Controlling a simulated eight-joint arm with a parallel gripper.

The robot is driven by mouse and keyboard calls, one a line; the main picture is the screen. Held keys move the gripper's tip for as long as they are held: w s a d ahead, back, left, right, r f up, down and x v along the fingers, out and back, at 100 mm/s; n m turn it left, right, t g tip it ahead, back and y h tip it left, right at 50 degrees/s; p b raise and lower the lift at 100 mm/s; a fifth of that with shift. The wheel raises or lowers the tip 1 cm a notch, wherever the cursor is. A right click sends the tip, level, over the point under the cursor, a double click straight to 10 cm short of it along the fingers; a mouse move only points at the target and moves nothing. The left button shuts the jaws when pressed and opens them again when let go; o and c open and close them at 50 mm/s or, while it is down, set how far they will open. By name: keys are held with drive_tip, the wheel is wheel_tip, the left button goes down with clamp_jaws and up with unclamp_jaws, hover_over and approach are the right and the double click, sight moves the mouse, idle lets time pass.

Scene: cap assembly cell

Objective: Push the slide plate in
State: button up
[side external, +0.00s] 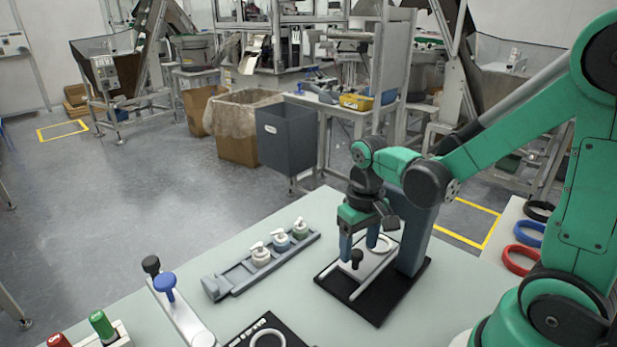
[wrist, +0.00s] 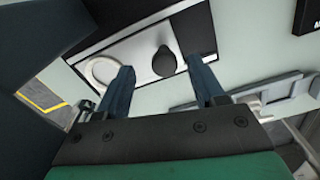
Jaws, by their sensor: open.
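The slide plate (side external: 373,268) is a light grey strip lying on a black base (side external: 378,312) in front of a dark grey column. It carries a black knob (side external: 357,259) near its left end and a white ring (side external: 381,245) farther back. My gripper (side external: 359,247) is open and points down over the plate, close to the knob. In the wrist view, the knob (wrist: 164,62) lies between and a little beyond the fingertips (wrist: 160,75), with no visible contact. The ring (wrist: 102,70) is beside the left finger, which partly covers it. Finger height above the plate is unclear.
The dark column (side external: 416,235) stands close to the right of my gripper. A grey rack (side external: 232,283) with several pump caps lies to the left. A blue-knobbed lever (side external: 165,285) and another black plate (side external: 240,343) are nearer the front. The tabletop between them is clear.

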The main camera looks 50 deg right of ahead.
drive_tip(key=shift+r, duration=2.6)
drive_tip(key=shift+w+a+r+n+t, duration=0.1)
drive_tip(key=shift+a+r+n+t, duration=0.4)
drive_tip(key=shift+a+t, duration=0.5)
drive_tip(key=shift+s+a+r+n+t, duration=0.1)
drive_tip(key=shift+a+r+n+t, duration=0.4)
drive_tip(key=shift+t, duration=0.9)
drive_tip(key=shift+w+a+r+n+t, duration=0.1)
drive_tip(key=shift+a+r+n+t, duration=0.2)
drive_tip(key=shift+a+r+t, duration=0.6)
drive_tip(key=shift+f+t, duration=0.2)
drive_tip(key=shift+t, duration=0.1)
